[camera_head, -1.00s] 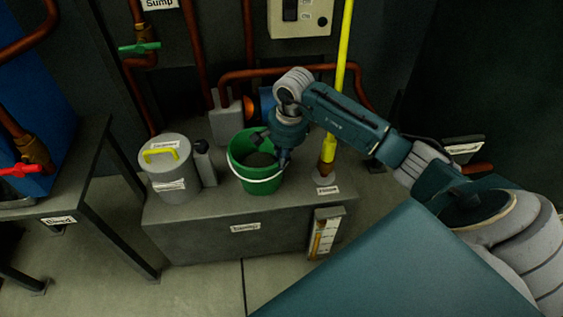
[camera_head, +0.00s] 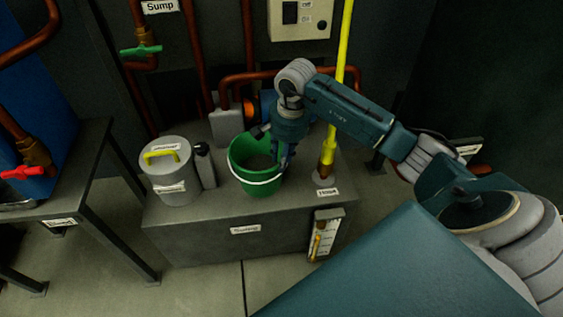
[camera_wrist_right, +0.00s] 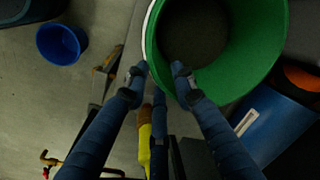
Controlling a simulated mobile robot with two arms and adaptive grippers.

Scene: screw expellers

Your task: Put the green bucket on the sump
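The green bucket (camera_head: 258,185) stands upright on a grey metal box (camera_head: 205,240), which has a blurred label on its front and may be the sump. The bucket has a white handle and looks dark inside. My right gripper (camera_head: 281,163) points down at the bucket's right rim. In the right wrist view, my right gripper (camera_wrist_right: 160,78) is open, its fingertips apart on either side of the rim of the bucket (camera_wrist_right: 235,75), one over the inside and one outside. Whether either finger touches the wall cannot be told. My left gripper is not in view.
A grey lidded canister (camera_head: 175,187) with a yellow handle and a dark bottle (camera_head: 205,166) stand left of the bucket. A yellow pole (camera_head: 338,100) rises to its right. Copper pipes (camera_head: 290,71) run behind. A blue bucket (camera_wrist_right: 60,43) shows in the wrist view.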

